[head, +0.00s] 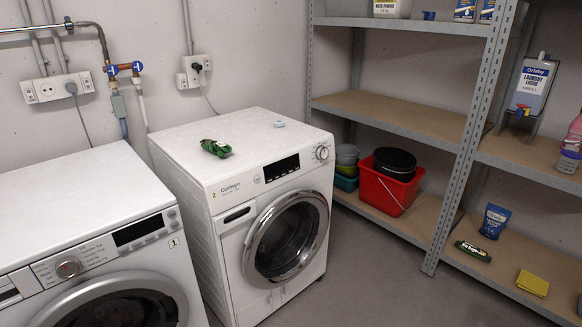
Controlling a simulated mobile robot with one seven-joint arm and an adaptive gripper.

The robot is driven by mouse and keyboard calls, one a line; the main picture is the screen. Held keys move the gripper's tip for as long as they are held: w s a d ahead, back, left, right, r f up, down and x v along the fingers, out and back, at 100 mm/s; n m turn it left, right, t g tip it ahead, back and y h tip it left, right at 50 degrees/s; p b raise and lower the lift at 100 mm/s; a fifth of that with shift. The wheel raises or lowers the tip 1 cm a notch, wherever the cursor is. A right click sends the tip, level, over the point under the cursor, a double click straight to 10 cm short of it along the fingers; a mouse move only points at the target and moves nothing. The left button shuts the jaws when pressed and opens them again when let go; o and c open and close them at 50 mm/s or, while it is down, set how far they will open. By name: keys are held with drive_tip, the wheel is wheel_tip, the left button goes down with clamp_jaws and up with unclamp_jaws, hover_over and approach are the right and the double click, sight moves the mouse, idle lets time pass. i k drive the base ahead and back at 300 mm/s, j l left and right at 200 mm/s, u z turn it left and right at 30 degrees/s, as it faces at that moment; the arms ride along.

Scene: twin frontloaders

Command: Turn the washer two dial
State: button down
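Washer two (225,190) is the white front-loader in the middle, marked with a small "2" on its front. The dial's exact pointer angle is too small to read. My gripper is not in view.
Washer one (90,240) stands at the left, with its own dial (68,268). A green crumpled packet (216,148) and a small pale item (279,122) lie on washer two. Metal shelving (455,170) with a red bucket (385,190) stands right. Grey floor is clear in front.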

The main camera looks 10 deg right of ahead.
sight(322, 154)
drive_tip(key=i+l, duration=0.65)
drive_tip(key=i+l+z, duration=0.15)
drive_tip(key=i+l, duration=0.5)
drive_tip(key=i, duration=0.1)
